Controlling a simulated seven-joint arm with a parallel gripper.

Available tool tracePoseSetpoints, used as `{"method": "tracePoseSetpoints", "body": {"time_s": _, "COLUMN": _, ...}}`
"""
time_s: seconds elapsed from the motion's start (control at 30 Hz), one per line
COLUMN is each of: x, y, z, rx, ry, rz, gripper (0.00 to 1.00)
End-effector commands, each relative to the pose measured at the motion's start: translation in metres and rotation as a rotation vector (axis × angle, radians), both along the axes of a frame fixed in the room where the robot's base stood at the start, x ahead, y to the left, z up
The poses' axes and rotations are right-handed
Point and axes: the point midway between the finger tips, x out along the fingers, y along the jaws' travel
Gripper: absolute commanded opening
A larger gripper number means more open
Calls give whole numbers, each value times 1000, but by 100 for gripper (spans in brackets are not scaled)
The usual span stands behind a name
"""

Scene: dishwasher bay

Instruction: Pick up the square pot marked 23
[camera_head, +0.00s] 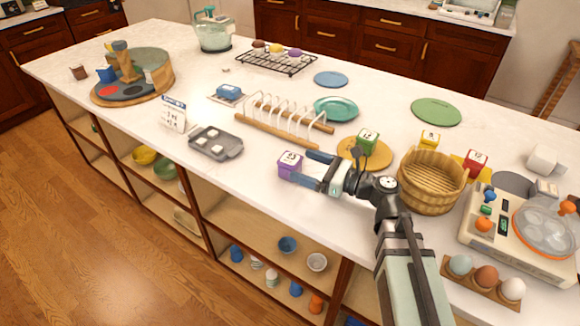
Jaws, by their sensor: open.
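Several small square pots with white marked tops stand on the white counter, and their numbers are too small to read surely. A purple pot (289,166) is near the front edge. A green pot (367,141) stands on a round orange board (378,158). A yellow pot (429,139) and a red pot (475,161) are farther right, by the basket. My gripper (311,170) is open and low over the counter, its fingertips pointing left at the purple pot's right side. I cannot tell whether they touch it or straddle it.
A wire plate rack (287,118) is behind the purple pot, and a grey tray (215,144) is to its left. A woven basket (431,184) stands right of my gripper. An egg holder (481,281) and a cream appliance (520,240) fill the right front. The counter's front edge is close.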

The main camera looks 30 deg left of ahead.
Motion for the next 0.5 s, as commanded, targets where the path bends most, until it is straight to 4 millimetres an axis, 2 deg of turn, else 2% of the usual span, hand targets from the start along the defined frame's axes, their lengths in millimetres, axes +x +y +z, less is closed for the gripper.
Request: {"method": "tracePoseSetpoints", "body": {"time_s": 0.5, "x": -2, "y": 31, "z": -4, "rx": 6, "ry": 18, "rz": 2, "gripper": 89}}
